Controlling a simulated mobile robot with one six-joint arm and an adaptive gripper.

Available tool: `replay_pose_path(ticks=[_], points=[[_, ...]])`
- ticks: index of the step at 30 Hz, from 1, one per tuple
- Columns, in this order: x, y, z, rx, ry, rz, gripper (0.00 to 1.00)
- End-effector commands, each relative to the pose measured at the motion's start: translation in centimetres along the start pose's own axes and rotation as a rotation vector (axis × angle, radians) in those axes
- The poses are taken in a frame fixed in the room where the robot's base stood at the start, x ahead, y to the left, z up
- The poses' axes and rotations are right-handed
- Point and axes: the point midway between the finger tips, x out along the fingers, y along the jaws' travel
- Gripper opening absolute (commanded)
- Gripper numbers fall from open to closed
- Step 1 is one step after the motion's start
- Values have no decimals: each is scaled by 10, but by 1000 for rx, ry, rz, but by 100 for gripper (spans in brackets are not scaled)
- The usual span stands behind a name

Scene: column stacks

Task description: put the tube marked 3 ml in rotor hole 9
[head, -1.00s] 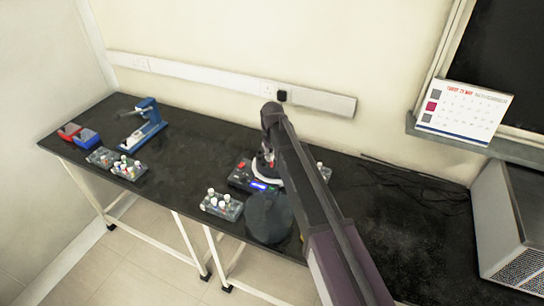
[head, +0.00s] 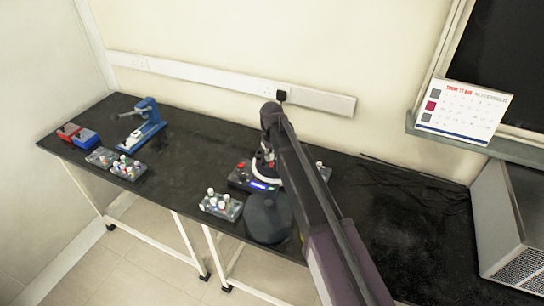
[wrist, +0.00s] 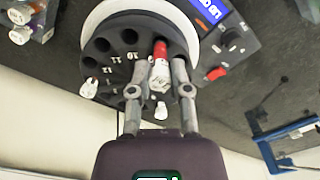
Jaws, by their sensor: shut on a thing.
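My gripper (wrist: 160,68) is shut on a tube (wrist: 160,74) with a white end and a red part, in the wrist view. The red part points at the black rotor (wrist: 98,58), over its numbered holes. The marking on the held tube is not legible. I read 10 and 11 beside holes left of the tube; the hole at the tube is hidden, and I cannot tell whether the tip is inside it. Two other white-topped tubes show at the rotor, one on the left (wrist: 88,88) and one between my fingers (wrist: 161,111). My arm mostly hides the rotor in the head view.
The centrifuge has a lit blue display (head: 258,185). A dark round lid (head: 268,217) lies in front of it. A tube rack (head: 221,206) stands left of the lid. More racks (head: 128,168), red and blue boxes (head: 86,138) and a blue device (head: 146,122) are further left.

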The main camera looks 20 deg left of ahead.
Motion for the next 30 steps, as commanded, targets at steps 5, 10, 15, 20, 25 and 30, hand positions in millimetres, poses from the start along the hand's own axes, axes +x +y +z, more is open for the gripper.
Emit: replay_pose_path(ticks=[5,10,15,20,25,30], points=[[0,0,0,0,0,0,11],[1,0,0,-1,0,0,11],[3,-1,0,-1,0,0,11],[6,-1,0,-1,0,0,11],[8,-1,0,-1,0,0,11],[8,-1,0,-1,0,0,11]])
